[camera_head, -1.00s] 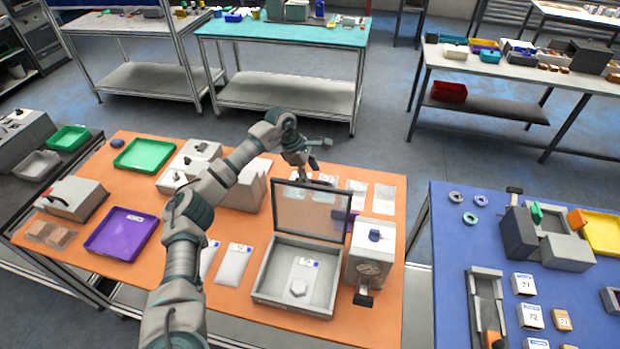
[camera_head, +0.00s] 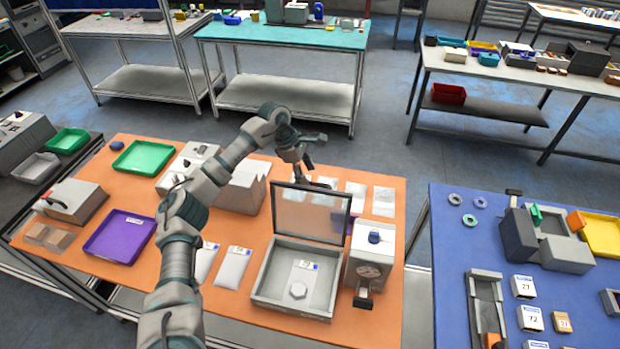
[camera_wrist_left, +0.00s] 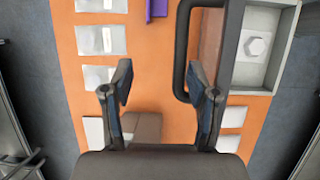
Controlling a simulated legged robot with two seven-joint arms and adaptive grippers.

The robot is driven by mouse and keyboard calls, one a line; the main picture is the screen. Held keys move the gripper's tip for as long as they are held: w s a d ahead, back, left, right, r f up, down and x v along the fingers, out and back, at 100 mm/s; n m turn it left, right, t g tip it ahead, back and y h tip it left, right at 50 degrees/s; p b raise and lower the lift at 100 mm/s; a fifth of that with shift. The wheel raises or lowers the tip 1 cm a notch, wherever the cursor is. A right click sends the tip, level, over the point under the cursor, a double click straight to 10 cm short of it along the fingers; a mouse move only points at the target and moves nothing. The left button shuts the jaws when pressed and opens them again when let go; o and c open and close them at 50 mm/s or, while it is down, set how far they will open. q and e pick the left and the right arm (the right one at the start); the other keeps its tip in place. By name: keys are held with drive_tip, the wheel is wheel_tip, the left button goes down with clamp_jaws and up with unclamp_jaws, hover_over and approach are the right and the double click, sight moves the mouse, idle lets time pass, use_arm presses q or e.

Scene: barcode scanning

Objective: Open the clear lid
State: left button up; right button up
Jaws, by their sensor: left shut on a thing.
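The clear lid (camera_head: 312,212), a see-through panel in a dark frame, stands raised at the back of the grey box (camera_head: 262,292). A pale packet with a hexagonal piece (camera_head: 299,290) lies inside. My left gripper (camera_head: 316,152) is just behind and above the lid's top edge. My right gripper is not in view.
A grey device (camera_head: 370,255) stands close to the box's right. White packets (camera_head: 232,268) lie to its left, and more lie behind the lid. A purple tray (camera_head: 120,237) and a green tray (camera_head: 143,157) are farther left. The orange table's front strip is clear.

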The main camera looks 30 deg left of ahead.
use_arm(q)
drive_tip(key=v, duration=0.9)
drive_tip(key=shift+a, duration=0.2)
drive_tip(key=shift+w+d, duration=0.1)
drive_tip(key=shift+d, duration=0.1)
drive_tip(key=shift+a, duration=0.1)
